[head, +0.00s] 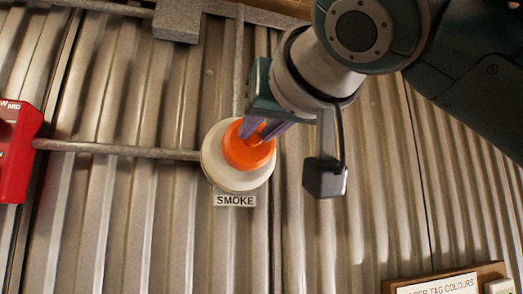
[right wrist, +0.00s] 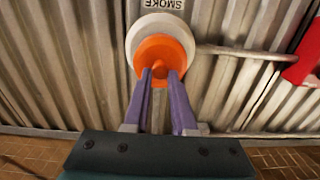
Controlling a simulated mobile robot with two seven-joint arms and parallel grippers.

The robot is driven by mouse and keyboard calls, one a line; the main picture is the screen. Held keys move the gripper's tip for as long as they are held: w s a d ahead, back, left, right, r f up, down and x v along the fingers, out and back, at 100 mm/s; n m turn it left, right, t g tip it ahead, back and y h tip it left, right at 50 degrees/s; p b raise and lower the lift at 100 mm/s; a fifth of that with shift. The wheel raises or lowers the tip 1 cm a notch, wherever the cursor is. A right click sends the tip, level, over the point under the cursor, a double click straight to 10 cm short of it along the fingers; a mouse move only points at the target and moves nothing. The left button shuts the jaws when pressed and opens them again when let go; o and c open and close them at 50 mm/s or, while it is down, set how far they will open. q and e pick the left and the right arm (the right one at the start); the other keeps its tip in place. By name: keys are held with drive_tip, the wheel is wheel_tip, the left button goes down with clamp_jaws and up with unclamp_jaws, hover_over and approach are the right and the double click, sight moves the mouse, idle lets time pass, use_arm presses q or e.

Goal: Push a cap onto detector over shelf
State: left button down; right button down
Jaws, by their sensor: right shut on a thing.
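The orange cap (head: 246,152) sits against the white round smoke detector (head: 236,186) on the corrugated wall, above a SMOKE label (head: 235,200). My right gripper (head: 262,133) is shut on the cap's knob from the upper right. In the right wrist view the purple fingers (right wrist: 162,82) hold the orange cap (right wrist: 162,47) in front of the white detector (right wrist: 140,32). I cannot tell whether the cap is fully seated. My left gripper is not in view.
A red box (head: 17,150) is at the left, joined to the detector by a horizontal pipe (head: 118,150). A vertical pipe (head: 239,60) runs up from the detector, near a grey box (head: 178,20). A framed tag colours sign (head: 440,284) is at the lower right.

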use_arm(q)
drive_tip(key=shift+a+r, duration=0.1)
use_arm(e)
drive_tip(key=shift+x, duration=0.9)
drive_tip(key=c, duration=0.7)
unclamp_jaws()
drive_tip(key=shift+o, duration=0.2)
